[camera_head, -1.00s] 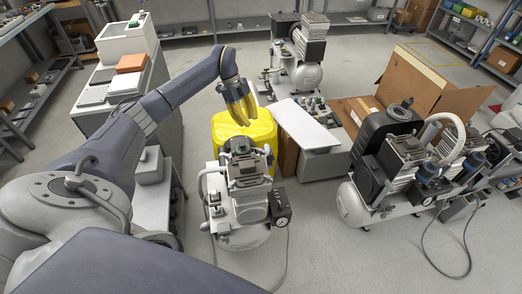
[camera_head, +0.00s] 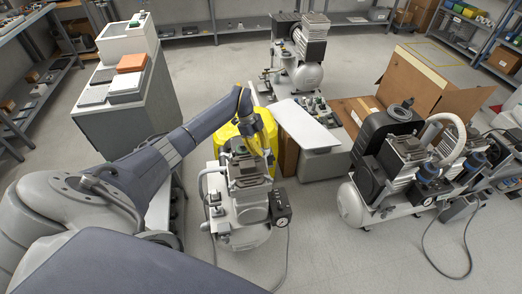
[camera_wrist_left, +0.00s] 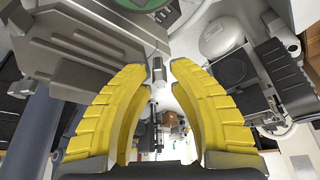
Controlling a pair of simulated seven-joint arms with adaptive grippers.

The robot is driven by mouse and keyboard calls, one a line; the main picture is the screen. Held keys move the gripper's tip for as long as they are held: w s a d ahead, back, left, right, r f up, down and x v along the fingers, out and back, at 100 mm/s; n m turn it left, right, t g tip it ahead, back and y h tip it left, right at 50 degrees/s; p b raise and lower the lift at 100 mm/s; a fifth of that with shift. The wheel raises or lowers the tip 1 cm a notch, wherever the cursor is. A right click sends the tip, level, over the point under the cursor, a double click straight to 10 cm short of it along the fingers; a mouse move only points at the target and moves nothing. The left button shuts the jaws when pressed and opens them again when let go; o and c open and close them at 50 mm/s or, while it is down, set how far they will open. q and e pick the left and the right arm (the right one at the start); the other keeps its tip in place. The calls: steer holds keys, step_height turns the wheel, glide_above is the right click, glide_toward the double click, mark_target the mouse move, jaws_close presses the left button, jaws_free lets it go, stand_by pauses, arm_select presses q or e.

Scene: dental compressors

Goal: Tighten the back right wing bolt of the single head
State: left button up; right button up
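The single-head compressor (camera_head: 248,185) stands on the floor at the middle of the head view, with a ribbed grey head on a light tank and a black gauge on its right. My left gripper (camera_head: 262,152) is at the back right of its head, yellow fingers pointing down. In the left wrist view, the left gripper (camera_wrist_left: 158,68) is open, its fingertips apart. A small grey cylindrical part (camera_wrist_left: 158,70) shows between the fingertips, beside the grey head block (camera_wrist_left: 85,50). I cannot tell whether it is the wing bolt or whether the fingers touch it. My right gripper is not in view.
A white-topped bench (camera_head: 305,128) and a cardboard box (camera_head: 420,85) are behind to the right. A larger compressor (camera_head: 390,175) stands at the right. Floor in front right is clear, except for cables.

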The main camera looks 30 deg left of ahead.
arm_select(q)
steer(key=shift+d+f, duration=0.1)
steer(key=shift+f, duration=0.1)
jaws_close()
